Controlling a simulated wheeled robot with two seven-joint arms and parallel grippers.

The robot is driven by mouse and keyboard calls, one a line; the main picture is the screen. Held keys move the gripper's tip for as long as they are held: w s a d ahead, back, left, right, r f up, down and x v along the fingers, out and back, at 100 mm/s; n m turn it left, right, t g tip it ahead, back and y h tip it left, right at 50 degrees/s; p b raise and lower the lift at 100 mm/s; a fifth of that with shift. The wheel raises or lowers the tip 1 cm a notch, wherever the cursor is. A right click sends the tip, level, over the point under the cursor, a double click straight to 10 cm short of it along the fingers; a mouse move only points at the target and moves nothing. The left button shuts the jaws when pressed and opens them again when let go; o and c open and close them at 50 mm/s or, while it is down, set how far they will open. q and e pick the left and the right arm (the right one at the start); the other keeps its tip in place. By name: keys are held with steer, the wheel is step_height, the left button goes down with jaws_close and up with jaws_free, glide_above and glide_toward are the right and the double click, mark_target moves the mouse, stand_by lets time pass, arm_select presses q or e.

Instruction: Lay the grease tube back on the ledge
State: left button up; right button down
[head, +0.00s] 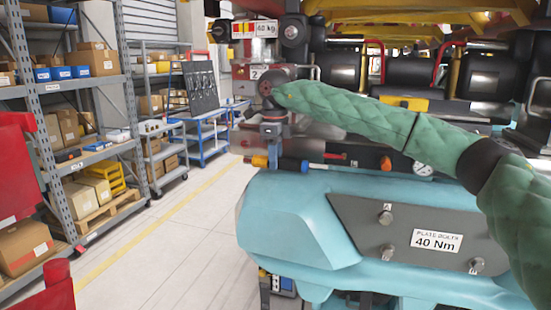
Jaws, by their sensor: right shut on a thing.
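My right arm comes in from the right in a green sleeve. Its dark gripper (273,155) points down at the left end of the teal car body (290,215). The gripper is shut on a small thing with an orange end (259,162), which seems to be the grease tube. The fingers hide most of it. It is at about the height of the ledge along the top of the teal body; I cannot tell whether it touches the ledge. My left gripper is not in view.
A blue-ended thing (304,166) lies just right of the gripper, and a round gauge (423,169) sits farther right. A grey plate labelled 40 Nm (370,232) is on the teal body. Shelving (50,150) with boxes stands left, beyond clear floor (170,240).

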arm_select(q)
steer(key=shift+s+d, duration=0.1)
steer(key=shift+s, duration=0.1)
arm_select(e)
steer(key=c, duration=1.2)
jaws_free()
steer(key=shift+o, duration=0.8)
steer(key=shift+r+b, duration=0.45)
steer(key=shift+r, duration=0.05)
steer(key=shift+r+b, duration=0.35)
steer(key=shift+r, duration=0.2)
step_height(320, 180, up, 3)
steer(key=shift+r+b, duration=0.2)
steer(key=shift+b, duration=0.5)
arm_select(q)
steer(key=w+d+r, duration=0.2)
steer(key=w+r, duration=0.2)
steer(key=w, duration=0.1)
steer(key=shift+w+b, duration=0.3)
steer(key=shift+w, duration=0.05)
arm_select(e)
steer(key=shift+r, duration=1.15)
